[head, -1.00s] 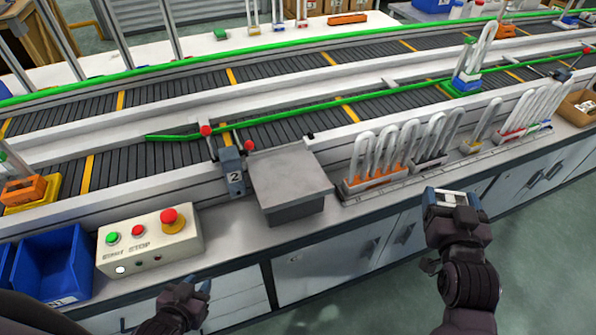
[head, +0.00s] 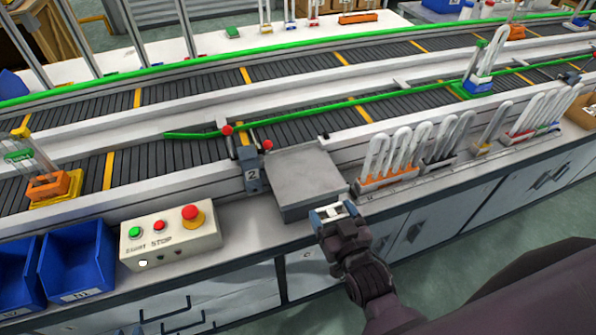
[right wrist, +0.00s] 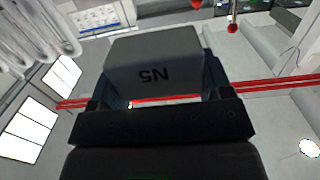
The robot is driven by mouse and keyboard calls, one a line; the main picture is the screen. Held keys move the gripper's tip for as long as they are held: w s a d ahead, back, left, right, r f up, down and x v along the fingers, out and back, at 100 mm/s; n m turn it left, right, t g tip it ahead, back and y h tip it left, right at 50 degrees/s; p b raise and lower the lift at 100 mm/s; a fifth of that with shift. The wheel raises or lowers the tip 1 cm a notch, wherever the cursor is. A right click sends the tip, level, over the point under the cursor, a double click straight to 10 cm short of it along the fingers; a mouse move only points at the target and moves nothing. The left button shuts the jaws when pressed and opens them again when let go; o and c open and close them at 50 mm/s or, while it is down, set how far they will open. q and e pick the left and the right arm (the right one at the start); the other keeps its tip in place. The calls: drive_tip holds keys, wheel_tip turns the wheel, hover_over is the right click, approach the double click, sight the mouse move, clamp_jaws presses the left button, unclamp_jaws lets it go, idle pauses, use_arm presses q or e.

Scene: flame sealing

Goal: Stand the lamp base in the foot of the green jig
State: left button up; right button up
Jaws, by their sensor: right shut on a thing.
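My right gripper (head: 334,212) is shut on a pale grey block (right wrist: 155,62), which I take for the lamp base. The block fills the jaws in the right wrist view and carries a dark marking. In the head view the gripper is just in front of the grey metal plate (head: 305,180), near the bench edge. A green jig (head: 455,90) stands far right on the conveyor. A blue piece and a clear looped tube stand on it; its foot is hard to make out.
A rack of white looped tubes (head: 385,180) stands right of the plate. A post marked 2 (head: 250,172) with red knobs is left of it. A control box (head: 170,238) and blue bins (head: 75,262) are at left. An orange piece (head: 48,186) sits on the conveyor.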

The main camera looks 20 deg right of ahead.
drive_tip(key=shift+a+f, duration=0.15)
drive_tip(key=shift+f, duration=0.1)
hover_over(303, 175)
drive_tip(key=s, duration=0.4)
drive_tip(key=shift+w, duration=0.2)
drive_tip(key=w, duration=0.3)
drive_tip(key=shift+w, duration=0.3)
drive_tip(key=shift+f, duration=0.8)
drive_tip(key=shift+s+f+b, duration=0.1)
drive_tip(key=shift+f+b, duration=0.2)
drive_tip(key=shift+f, duration=0.1)
